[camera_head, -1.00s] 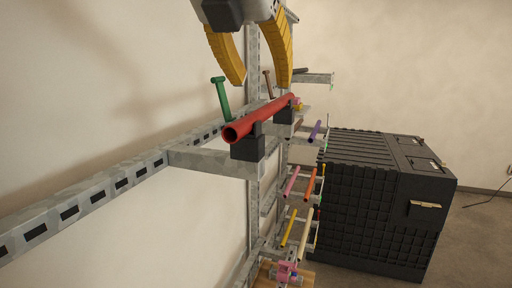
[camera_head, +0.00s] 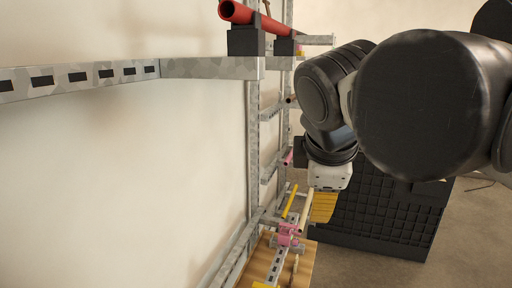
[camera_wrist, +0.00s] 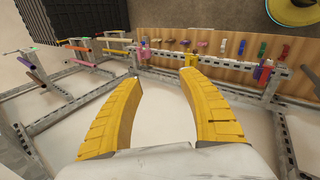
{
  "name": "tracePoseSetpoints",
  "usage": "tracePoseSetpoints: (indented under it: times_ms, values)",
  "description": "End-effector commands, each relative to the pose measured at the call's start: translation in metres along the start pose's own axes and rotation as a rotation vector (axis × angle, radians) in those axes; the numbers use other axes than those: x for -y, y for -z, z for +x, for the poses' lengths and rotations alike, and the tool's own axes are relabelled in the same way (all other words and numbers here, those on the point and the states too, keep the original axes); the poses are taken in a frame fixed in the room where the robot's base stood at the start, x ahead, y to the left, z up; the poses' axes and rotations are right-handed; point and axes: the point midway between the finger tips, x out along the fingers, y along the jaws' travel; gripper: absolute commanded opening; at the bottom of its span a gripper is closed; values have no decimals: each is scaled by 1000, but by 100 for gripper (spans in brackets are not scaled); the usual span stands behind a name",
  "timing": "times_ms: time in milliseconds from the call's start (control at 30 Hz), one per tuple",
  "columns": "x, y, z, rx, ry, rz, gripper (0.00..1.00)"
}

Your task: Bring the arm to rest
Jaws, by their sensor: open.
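My gripper (camera_wrist: 166,88) has two curved yellow fingers, spread apart with nothing between them in the wrist view. In the head view my gripper (camera_head: 322,207) hangs low, fingers downward, in front of the black crate and to the right of the rack. My black arm links cover much of the upper right there. The red pipe (camera_head: 258,18) lies on dark supports at the top of the metal rack (camera_head: 210,67), well away from my gripper.
A black ribbed crate (camera_head: 375,215) stands behind my arm. A yellow pipe (camera_head: 290,201) and a pink clamp (camera_head: 288,232) are on the lower rack near my gripper. A wooden board (camera_wrist: 210,44) holds several small coloured parts. Open floor (camera_head: 480,235) shows at the right.

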Motion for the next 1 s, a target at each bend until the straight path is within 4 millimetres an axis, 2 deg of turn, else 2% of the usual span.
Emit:
tracePoseSetpoints:
  times_ms: [33,100,300,400,500,600,1000]
  values:
    - [38,-13,48,-8,9,140,48]
    - [75,-26,92,-25,18,343,48]
    - [184,-60,208,-72,44,907,48]
    - [229,-71,251,-91,55,1136,48]
    - [260,-78,279,-107,61,1300,48]
    - [277,-82,293,-116,67,1396,48]
    - [280,-83,294,-120,69,1433,48]
